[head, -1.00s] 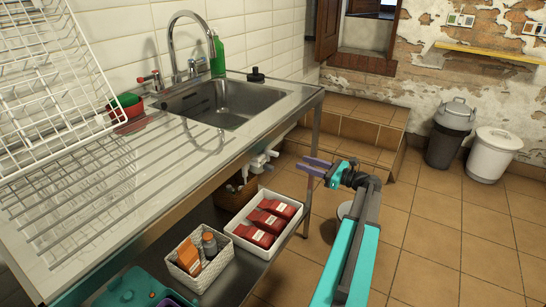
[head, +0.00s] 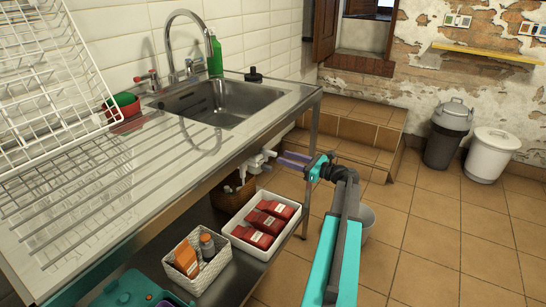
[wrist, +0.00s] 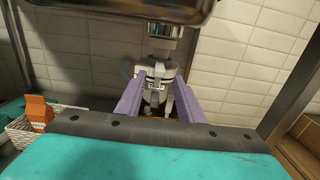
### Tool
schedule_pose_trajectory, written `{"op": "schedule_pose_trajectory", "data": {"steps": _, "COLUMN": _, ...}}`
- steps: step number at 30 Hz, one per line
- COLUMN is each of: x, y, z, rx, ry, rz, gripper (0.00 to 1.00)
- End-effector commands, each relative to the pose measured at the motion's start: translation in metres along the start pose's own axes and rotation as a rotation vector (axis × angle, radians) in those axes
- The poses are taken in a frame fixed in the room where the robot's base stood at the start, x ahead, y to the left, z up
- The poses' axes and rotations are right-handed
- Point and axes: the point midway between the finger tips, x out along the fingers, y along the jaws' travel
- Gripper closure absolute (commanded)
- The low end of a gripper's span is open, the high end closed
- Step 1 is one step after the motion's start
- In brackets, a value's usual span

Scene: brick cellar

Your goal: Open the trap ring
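The white drain trap (head: 258,162) hangs under the sink in the head view. In the wrist view the grey-white trap body (wrist: 155,72) stands upright below a metal drain pipe (wrist: 163,35). A ribbed collar, which looks like the trap ring (wrist: 153,85), lies between my fingertips in the picture. My gripper (head: 285,159) points left at the trap, its tips close to it. In the wrist view my gripper (wrist: 158,90) has its two purple fingers apart, one on each side of the trap. Whether they touch it I cannot tell. The lower trap is partly hidden.
The steel sink (head: 222,103) and its counter lie just above my gripper. Below are a white tray with red packs (head: 265,224), a basket (head: 204,264) and a metal leg (head: 311,150). A bucket (head: 366,222) stands on the floor by my arm. Open floor lies right.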

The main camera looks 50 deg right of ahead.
Motion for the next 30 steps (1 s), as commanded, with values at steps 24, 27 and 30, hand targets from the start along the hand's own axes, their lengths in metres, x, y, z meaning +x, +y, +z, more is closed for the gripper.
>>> {"op": "schedule_pose_trajectory", "data": {"steps": 24, "x": 0.068, "y": 0.001, "z": 0.0, "rx": 0.001, "ry": -0.001, "rz": 0.002, "gripper": 0.66}}
{"op": "schedule_pose_trajectory", "data": {"steps": 27, "x": 0.068, "y": 0.001, "z": 0.0, "rx": 0.001, "ry": 0.0, "rz": 0.002, "gripper": 0.66}}
{"op": "schedule_pose_trajectory", "data": {"steps": 30, "x": 0.068, "y": 0.001, "z": 0.0, "rx": 0.001, "ry": 0.0, "rz": 0.002, "gripper": 0.82}}
